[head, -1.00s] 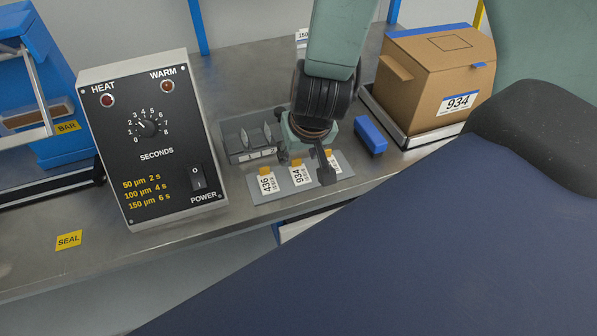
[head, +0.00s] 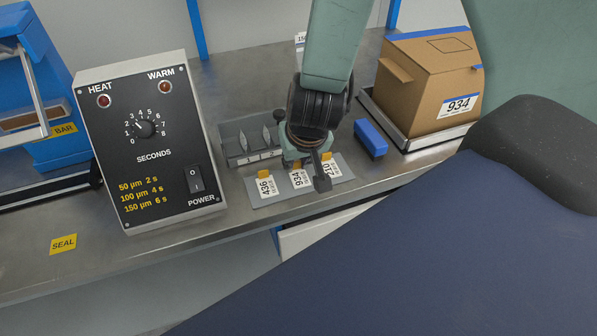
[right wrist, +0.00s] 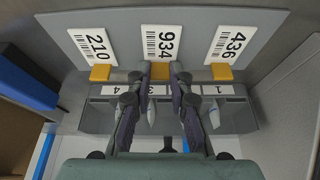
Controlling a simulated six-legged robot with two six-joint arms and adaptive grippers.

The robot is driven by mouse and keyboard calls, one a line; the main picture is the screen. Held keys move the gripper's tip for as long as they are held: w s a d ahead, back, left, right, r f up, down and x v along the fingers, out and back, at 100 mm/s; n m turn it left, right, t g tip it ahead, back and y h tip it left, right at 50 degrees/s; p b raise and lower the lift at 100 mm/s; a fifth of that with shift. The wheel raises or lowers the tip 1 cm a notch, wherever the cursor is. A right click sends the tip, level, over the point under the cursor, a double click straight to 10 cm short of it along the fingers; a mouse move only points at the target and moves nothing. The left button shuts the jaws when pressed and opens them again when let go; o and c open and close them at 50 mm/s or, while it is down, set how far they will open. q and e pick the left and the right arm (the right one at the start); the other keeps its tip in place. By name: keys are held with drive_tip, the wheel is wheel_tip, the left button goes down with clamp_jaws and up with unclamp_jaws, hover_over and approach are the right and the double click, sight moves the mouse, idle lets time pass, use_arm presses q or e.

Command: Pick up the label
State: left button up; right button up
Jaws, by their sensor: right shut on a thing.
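Several white labels with yellow tabs are in a row on a grey plate. The middle label, 934 (head: 298,181), also shows in the right wrist view (right wrist: 162,42). Label 436 (head: 265,187) is on its left in the head view, and label 210 (head: 331,168) is on its right. My right gripper (right wrist: 160,73) is shut on the yellow tab of label 934, with a finger on each side. The label still lies at the plate. In the head view the gripper and wrist partly hide this contact. My left gripper is not in view.
A grey numbered holder (head: 248,140) stands behind the plate. A blue block (head: 371,138) is to the right, before a cardboard box (head: 425,85) marked 934. The sealer control box (head: 150,150) stands left. The bench front (head: 130,250) is clear near the SEAL sticker.

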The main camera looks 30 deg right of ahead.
sight(298, 172)
drive_tip(key=shift+r, duration=0.1)
wheel_tip(298, 172, up, 10)
drive_tip(key=p, duration=0.7)
drive_tip(key=shift+p, duration=0.35)
drive_tip(key=shift+s, duration=0.1)
